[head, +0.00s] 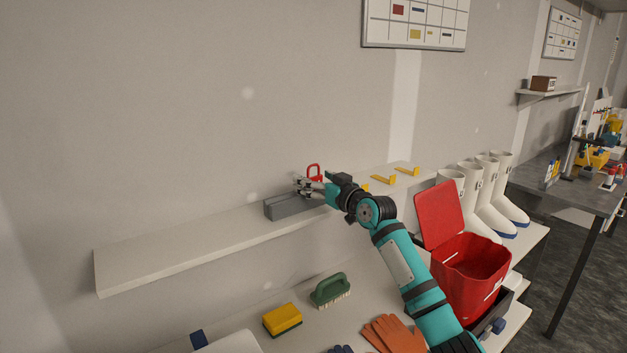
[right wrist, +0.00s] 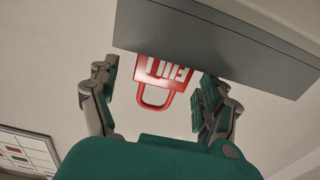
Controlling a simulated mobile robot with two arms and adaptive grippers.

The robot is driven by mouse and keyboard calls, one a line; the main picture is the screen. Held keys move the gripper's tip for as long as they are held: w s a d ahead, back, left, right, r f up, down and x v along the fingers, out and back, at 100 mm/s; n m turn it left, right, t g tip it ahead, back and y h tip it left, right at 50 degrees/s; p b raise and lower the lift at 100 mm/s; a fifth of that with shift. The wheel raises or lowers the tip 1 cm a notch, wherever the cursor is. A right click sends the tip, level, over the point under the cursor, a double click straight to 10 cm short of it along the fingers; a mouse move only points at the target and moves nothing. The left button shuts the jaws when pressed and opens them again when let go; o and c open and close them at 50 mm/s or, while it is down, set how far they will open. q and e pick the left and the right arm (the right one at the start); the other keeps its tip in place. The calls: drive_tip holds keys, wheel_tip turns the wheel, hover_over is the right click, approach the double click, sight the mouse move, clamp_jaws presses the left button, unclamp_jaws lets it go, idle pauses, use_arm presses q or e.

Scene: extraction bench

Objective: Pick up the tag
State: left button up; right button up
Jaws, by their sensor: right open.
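The tag (head: 315,171) is red with a loop-shaped top. It stands upright at the grey holder (head: 286,207) on the wall shelf. In the right wrist view the tag (right wrist: 162,74) shows white lettering, and its lower part is hidden behind the holder (right wrist: 225,48). My right gripper (head: 303,186) is at the holder, close to the tag. In the right wrist view my right gripper (right wrist: 154,94) is open, with a finger on each side of the tag and gaps between. My left gripper is not in view.
The wall shelf (head: 170,252) is bare to the left; yellow brackets (head: 384,180) lie to the right. Below on the bench are a yellow sponge (head: 282,320), a green brush (head: 330,290), orange gloves (head: 393,334) and an open red bin (head: 470,279). White boots (head: 480,200) stand behind.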

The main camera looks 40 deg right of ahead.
drive_tip(key=shift+w, duration=0.55)
drive_tip(key=shift+s, duration=0.1)
drive_tip(key=shift+c, duration=0.2)
drive_tip(key=shift+c, duration=1)
drive_tip(key=c, duration=0.8)
drive_tip(key=shift+r, duration=0.1)
